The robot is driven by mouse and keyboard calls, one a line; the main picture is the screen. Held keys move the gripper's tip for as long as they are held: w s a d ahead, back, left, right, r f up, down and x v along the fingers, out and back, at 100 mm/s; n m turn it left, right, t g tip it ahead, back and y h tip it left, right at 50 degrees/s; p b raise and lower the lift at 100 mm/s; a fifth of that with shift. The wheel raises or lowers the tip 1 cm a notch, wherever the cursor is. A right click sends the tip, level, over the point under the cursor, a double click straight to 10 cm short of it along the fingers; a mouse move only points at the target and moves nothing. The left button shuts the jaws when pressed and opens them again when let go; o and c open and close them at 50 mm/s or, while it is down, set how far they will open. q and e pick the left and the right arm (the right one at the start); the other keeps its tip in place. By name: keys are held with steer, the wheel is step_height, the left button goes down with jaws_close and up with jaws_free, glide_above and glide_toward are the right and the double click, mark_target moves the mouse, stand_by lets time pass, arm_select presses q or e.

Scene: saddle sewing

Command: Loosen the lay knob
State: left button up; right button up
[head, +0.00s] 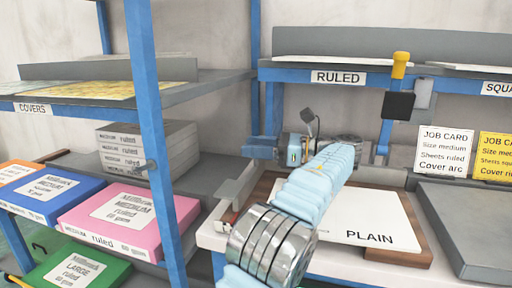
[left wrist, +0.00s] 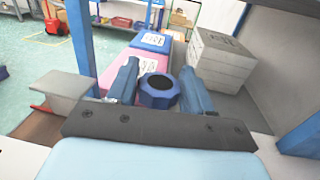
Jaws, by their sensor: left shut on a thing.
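The lay knob (left wrist: 159,91) is a blue, many-sided knob with a dark round centre, seen in the left wrist view. My left gripper (left wrist: 159,85) has its two blue fingers on either side of the knob and is shut on it. In the head view my left arm reaches up over the front of the bench, and the left gripper (head: 292,150) is at the bench's left end, beside blue parts. I cannot make out the knob clearly there. My right gripper is not in view.
A white sheet marked PLAIN (head: 370,222) lies on a brown board (head: 412,252) right of my arm. A blue post (head: 160,150) and a rack with pink (head: 130,215) and blue boxes (head: 48,192) stand to the left. A RULED shelf (head: 300,75) is behind.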

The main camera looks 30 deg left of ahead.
arm_select(q)
steer(key=shift+n+g+h, duration=0.4)
steer(key=shift+n+g, duration=0.3)
steer(key=shift+g, duration=0.6)
steer(key=o, duration=1)
steer(key=shift+c, duration=0.2)
